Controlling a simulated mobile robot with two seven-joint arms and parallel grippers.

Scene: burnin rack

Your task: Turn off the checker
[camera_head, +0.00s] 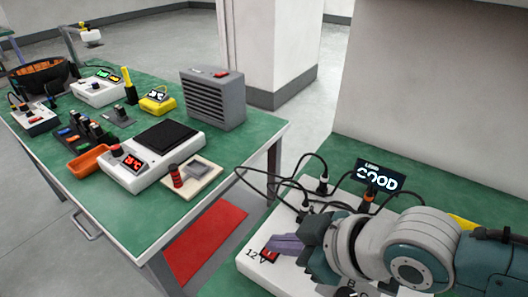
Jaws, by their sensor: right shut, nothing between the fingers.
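The checker (250,265) is a white box on the green table at the lower right. Its dark display (380,176) is lit and reads "GOOD". A red switch (268,256) sits on its top near the "12 V" marking. My right gripper (278,244) comes in from the right, with its purple fingers shut and empty. The fingertips are right at the switch and cover part of it; I cannot tell whether they touch it. My gripper and arm hide much of the checker's top. My left gripper is not in view.
Black cables with plugs (322,184) rise from the checker behind my gripper. A second green table (240,142) at the left holds a hot plate (130,177) with a red display, a grey vented box (213,100) and an orange tray (88,160). A gap separates the tables.

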